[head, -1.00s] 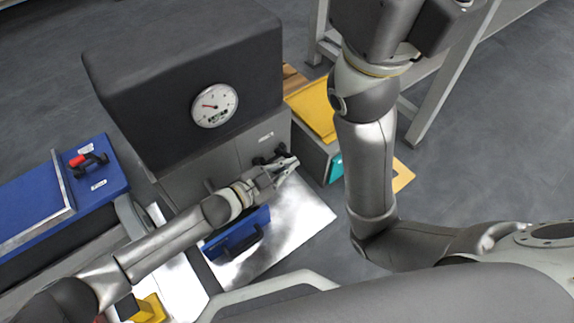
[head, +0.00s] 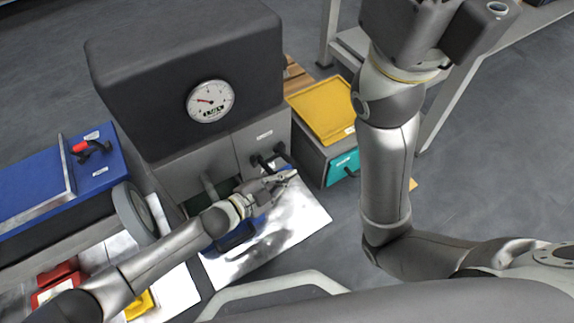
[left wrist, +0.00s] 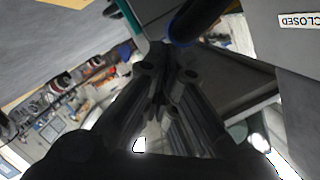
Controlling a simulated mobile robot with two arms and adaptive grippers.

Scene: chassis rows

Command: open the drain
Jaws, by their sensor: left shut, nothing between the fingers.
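A grey machine (head: 190,100) with a round dial stands at the middle left. Black handles (head: 262,160) stick out low on its front, below a small white label (head: 265,134). Which of them is the drain handle I cannot tell from the head view. In the left wrist view a white label reads CLOSED (left wrist: 302,20), and a dark bar with a blue ring (left wrist: 190,28) lies just beyond my fingers. My left gripper (head: 284,178) is shut and empty, just in front of and below the handles; it also shows in the left wrist view (left wrist: 168,80). My right gripper is out of view.
A shiny metal sheet (head: 290,230) lies on the floor below, with a blue piece (head: 235,238) partly hidden by my left arm. A yellow-topped box (head: 322,108) stands right of the machine. A blue bench (head: 35,185) with a red-tipped lever is at left.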

